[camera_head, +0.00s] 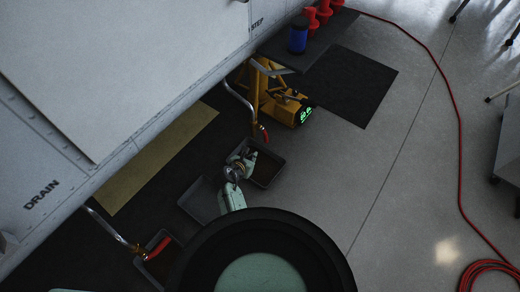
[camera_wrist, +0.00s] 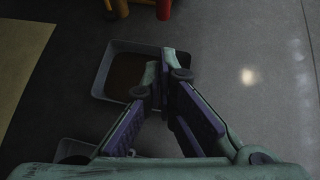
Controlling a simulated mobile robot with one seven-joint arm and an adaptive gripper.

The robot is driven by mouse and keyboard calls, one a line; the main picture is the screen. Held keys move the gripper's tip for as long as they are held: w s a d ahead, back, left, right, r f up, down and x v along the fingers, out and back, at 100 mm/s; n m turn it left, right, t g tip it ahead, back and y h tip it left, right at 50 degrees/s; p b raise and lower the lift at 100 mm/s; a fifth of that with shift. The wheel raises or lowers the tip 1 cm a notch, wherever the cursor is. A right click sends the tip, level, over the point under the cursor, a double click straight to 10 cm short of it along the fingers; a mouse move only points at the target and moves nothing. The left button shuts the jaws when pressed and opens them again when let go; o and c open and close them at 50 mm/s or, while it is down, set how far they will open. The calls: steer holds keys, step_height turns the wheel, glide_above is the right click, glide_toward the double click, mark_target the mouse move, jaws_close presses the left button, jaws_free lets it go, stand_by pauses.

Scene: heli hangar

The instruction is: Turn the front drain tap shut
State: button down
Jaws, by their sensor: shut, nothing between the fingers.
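Two drain taps with red lever handles hang on bent metal pipes under the grey hull in the head view. The farther tap (camera_head: 262,132) has its red lever angled down, above a drip tray (camera_head: 280,173). The nearer tap (camera_head: 155,248) has its lever sloping up to the right, near the DRAIN lettering. I cannot tell which is the front one. My gripper (camera_head: 247,156) is shut and empty, just below the farther tap and apart from it. In the wrist view, my gripper (camera_wrist: 167,68) points over the tray (camera_wrist: 97,82), with a red piece, probably the lever (camera_wrist: 163,9), at the top edge.
A yellow jack-like unit (camera_head: 276,105) with a green display stands beyond the farther tap. A dark shelf (camera_head: 330,40) holds a blue can (camera_head: 298,38) and red items. A red hose (camera_head: 459,130) runs along the right. The grey floor (camera_head: 365,190) between is clear.

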mark_target(265, 136)
steer(key=w+d+f+b, duration=0.2)
steer(key=w+d+b, duration=0.1)
steer(key=w+b, duration=0.3)
steer(key=shift+w+d+f, duration=0.2)
steer(key=shift+w+f, duration=0.2)
steer(key=shift+w, duration=0.35)
steer(key=shift+w+d+f, duration=0.15)
steer(key=shift+w, duration=0.05)
